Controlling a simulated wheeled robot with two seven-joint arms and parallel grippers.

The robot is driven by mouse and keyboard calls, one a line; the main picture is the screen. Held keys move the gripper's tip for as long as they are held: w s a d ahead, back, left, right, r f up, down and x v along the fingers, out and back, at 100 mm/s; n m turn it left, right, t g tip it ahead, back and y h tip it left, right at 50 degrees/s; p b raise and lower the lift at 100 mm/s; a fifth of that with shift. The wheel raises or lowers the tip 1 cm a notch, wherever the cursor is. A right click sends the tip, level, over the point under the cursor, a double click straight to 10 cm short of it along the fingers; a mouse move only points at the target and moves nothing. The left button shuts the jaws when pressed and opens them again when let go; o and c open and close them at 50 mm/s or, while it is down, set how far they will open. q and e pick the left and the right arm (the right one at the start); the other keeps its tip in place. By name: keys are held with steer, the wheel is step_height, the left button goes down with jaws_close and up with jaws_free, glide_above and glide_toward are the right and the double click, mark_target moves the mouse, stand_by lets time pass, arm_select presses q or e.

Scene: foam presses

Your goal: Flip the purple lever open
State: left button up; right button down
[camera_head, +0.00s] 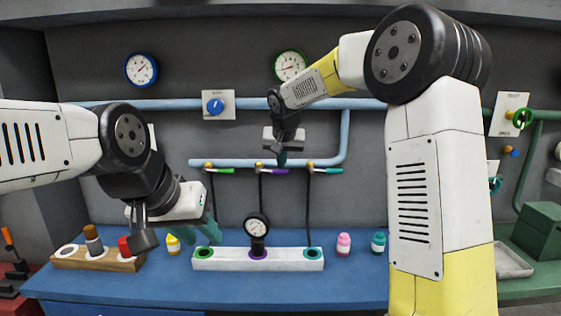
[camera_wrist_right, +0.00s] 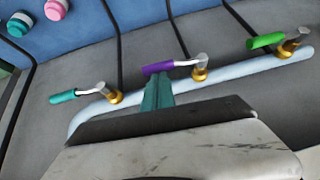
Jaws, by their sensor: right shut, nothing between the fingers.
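The purple lever (camera_head: 278,171) sits on a brass valve on the light-blue pipe, between a green lever (camera_head: 220,170) and a teal lever (camera_head: 328,171). Its handle points sideways, roughly along the pipe. In the right wrist view the purple handle (camera_wrist_right: 158,68) shows with its metal neck and brass base. My right gripper (camera_head: 282,158) is shut and empty, its teal fingertips (camera_wrist_right: 158,92) right beside the purple handle; whether they touch it I cannot tell. My left gripper (camera_head: 212,222) looks open and empty, low over the bench at left.
A white block (camera_head: 220,259) with colored ports and a gauge (camera_head: 257,226) stands on the blue bench (camera_head: 355,285). Dark hoses run down from the valves. A wooden rack (camera_head: 70,261) and a yellow bottle (camera_head: 173,245) are at left; pink (camera_head: 344,244) and teal (camera_head: 378,243) bottles at right.

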mark_target(284, 173)
steer(key=f+y, duration=0.1)
steer(key=d+f+m+y, duration=0.1)
steer(key=f+y, duration=0.1)
steer(key=shift+a+f, duration=0.1)
steer(key=shift+f, duration=0.35)
steer(key=a+f+y, duration=0.1)
steer(key=a+f, duration=0.3)
steer(key=f, duration=0.3)
steer(key=shift+m+y, duration=0.3)
steer(key=shift+m, duration=0.1)
stand_by(0.6)
steer(key=shift+a, duration=0.2)
stand_by(0.5)
